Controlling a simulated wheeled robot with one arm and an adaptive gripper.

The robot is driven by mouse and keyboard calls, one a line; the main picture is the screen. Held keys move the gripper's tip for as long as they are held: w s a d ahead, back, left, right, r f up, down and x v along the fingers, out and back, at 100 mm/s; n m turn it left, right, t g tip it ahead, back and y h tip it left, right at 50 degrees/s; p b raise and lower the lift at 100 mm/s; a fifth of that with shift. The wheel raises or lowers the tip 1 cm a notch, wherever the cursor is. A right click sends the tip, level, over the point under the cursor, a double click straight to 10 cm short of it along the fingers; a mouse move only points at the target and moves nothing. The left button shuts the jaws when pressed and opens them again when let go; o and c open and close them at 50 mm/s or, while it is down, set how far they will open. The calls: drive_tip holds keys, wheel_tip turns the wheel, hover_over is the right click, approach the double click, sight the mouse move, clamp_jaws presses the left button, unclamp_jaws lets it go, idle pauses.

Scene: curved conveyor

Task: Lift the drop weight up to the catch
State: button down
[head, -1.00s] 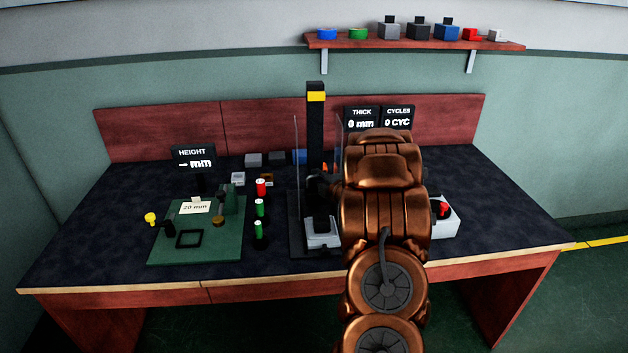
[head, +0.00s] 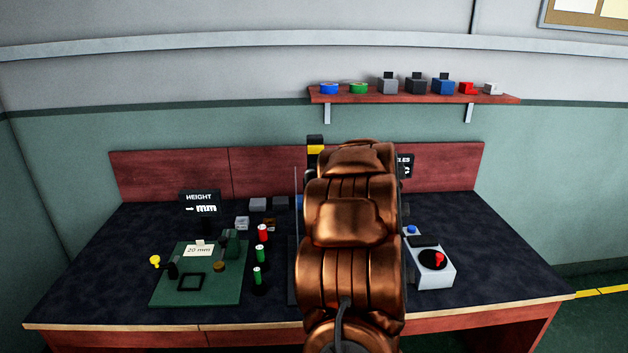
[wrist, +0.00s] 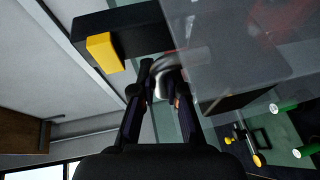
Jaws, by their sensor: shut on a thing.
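In the wrist view, my gripper (wrist: 164,92) is shut, its two black fingers around part of a silvery rounded piece (wrist: 170,66), which I take to be the drop weight. The fingers and a clear panel hide parts of it. A black post (wrist: 140,28) runs beside it, with a yellow block (wrist: 103,52) near its end, apart from the fingers. In the head view, the yellow band (head: 315,149) shows at the post's top. My arm hides the gripper, the weight and most of the post there.
A clear guard panel (wrist: 235,55) stands close to my gripper. A control box (head: 432,266) with a red knob sits right of my arm. A shelf (head: 420,97) hangs behind.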

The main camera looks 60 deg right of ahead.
drive_tip(key=shift+d+r, duration=0.1)
drive_tip(key=shift+r, duration=0.4)
drive_tip(key=c, duration=1.2)
unclamp_jaws()
drive_tip(key=shift+f, duration=0.1)
drive_tip(key=v, duration=1.2)
drive_tip(key=shift+f, duration=0.2)
